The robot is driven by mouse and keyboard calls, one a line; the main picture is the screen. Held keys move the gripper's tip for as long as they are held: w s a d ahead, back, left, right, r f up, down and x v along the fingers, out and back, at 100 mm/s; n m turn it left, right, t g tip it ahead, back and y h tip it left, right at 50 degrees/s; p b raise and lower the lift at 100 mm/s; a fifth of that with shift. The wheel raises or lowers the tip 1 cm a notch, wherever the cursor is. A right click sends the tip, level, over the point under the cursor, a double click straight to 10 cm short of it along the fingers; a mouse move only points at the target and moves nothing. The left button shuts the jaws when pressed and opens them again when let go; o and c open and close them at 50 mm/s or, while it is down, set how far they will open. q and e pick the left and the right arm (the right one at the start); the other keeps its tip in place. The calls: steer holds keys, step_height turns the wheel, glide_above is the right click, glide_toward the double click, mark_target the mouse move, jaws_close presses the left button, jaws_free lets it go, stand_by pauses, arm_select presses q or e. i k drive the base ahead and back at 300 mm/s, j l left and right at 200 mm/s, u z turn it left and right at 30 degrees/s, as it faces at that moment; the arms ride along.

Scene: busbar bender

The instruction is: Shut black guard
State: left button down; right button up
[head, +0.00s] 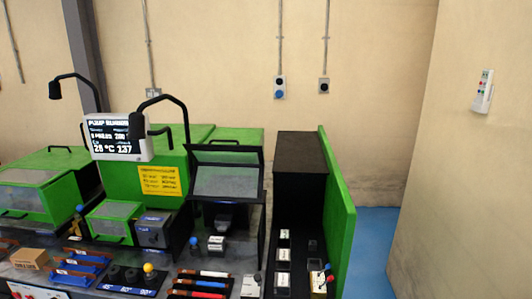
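The black guard (226,181) is a black-framed, see-through panel on the bending machine near the middle of the head view. It stands raised and tilted, with a black top frame (226,154) behind it. Below it the dark work area (228,214) of the machine is open to view, with a small black block in it. Neither of my grippers shows in the head view.
Green machines with lids (45,185) stand at the left. A white display (117,137) and black curved lamps (160,100) rise near the guard's left. A tall black cabinet (300,155) with a green side panel (338,210) stands to the right. Blue floor (375,235) is clear.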

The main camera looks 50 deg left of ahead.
mark_target(191, 148)
steer(key=i+u, duration=0.3)
steer(key=i+l+u, duration=0.3)
steer(key=i, duration=0.15)
steer(key=i+l+u, duration=0.1)
steer(key=i+u, duration=0.2)
steer(key=i+l+u, duration=0.1)
steer(key=i+u, duration=0.15)
steer(key=u, duration=0.2)
steer(key=i+l+u, duration=0.15)
steer(key=u, duration=0.35)
steer(key=i+l+u, duration=0.25)
steer(key=u, duration=0.2)
steer(key=i+l+u, duration=0.15)
steer(key=l+u, duration=0.15)
steer(key=u, duration=0.2)
